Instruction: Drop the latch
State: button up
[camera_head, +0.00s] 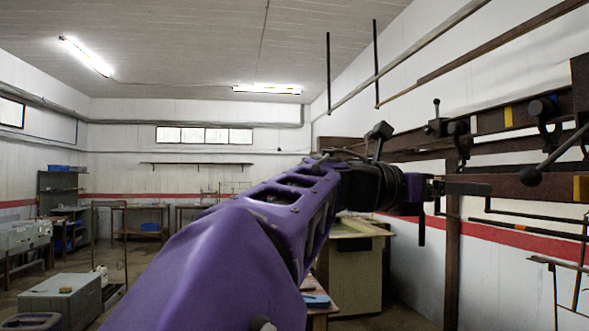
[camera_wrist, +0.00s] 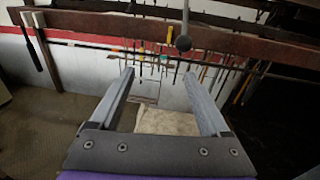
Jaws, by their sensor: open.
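My gripper (camera_head: 484,188) reaches right toward the rail in the head view. In the wrist view its two fingers (camera_wrist: 159,74) are apart with nothing between them. A dark lever with a ball knob (camera_wrist: 183,43) hangs in front of the brown rail (camera_wrist: 110,26), just beyond the right fingertip and apart from it. In the head view a black ball-ended lever (camera_head: 530,176) slants down-left at the right edge, right of my gripper. Black clamp-like fittings (camera_head: 545,108) sit on the rail (camera_head: 490,121). I cannot tell which part is the latch.
A brown upright post (camera_head: 452,240) stands below the rail. Thin rods and tools (camera_wrist: 150,58) hang behind the lever in the wrist view. A pale cabinet (camera_head: 355,270) stands behind my arm. The floor at left is partly open, with a grey box (camera_head: 62,300).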

aim_at(523, 176)
jog(key=shift+m+g+h, duration=0.3)
jog(key=shift+m+g, duration=0.4)
jog(key=d, duration=0.3)
jog(key=s+d+r, duration=0.1)
jog(key=d, duration=0.3)
jog(key=s+d+r, duration=0.1)
jog(key=d, duration=0.3)
jog(key=shift+d, duration=0.15)
jog(key=shift+d+f, duration=0.1)
jog(key=shift+d, duration=0.65)
jog(key=c, duration=1.1)
